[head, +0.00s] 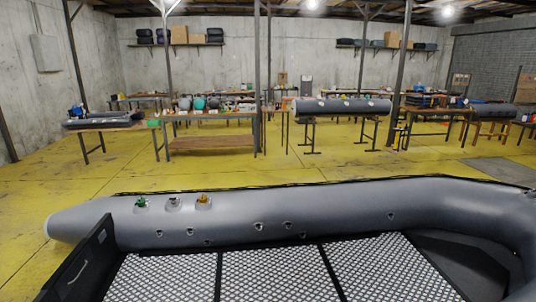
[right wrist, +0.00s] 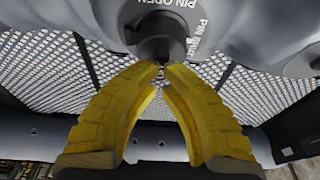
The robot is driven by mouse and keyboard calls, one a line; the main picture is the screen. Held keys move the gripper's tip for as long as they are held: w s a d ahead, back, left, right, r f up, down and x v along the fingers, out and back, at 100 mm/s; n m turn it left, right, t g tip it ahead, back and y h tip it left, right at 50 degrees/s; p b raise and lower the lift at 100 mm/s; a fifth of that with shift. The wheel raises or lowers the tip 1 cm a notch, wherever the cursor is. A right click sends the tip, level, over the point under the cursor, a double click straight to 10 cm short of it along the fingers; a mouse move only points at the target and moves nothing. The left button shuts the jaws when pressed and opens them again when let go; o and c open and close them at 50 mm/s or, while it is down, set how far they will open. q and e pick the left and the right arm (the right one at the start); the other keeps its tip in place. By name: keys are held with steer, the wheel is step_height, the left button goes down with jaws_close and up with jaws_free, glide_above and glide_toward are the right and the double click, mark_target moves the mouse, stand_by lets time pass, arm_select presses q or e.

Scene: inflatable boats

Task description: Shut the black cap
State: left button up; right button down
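In the head view a row of valves sits on top of the grey boat tube (head: 320,208): one green (head: 141,202), a dark one (head: 173,203) in the middle, one yellow (head: 203,200). The dark middle one appears to be the black cap's valve, but it is too small to tell the cap's position. In the right wrist view a black cap or valve part (right wrist: 162,40) projects at the top centre. My right gripper (right wrist: 161,69) has yellow fingers with tips close together just below it. I cannot tell whether they grip it. My left gripper is out of view.
A black mesh floor (head: 270,270) lies inside the boat, with a dark board (head: 85,265) at the left. Lettering reading "PIN OPEN" (right wrist: 172,3) surrounds the valve. Workbenches (head: 210,115) stand far back on the yellow floor (head: 250,170).

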steer(key=shift+w+r, duration=0.1)
steer(key=shift+r, duration=2.95)
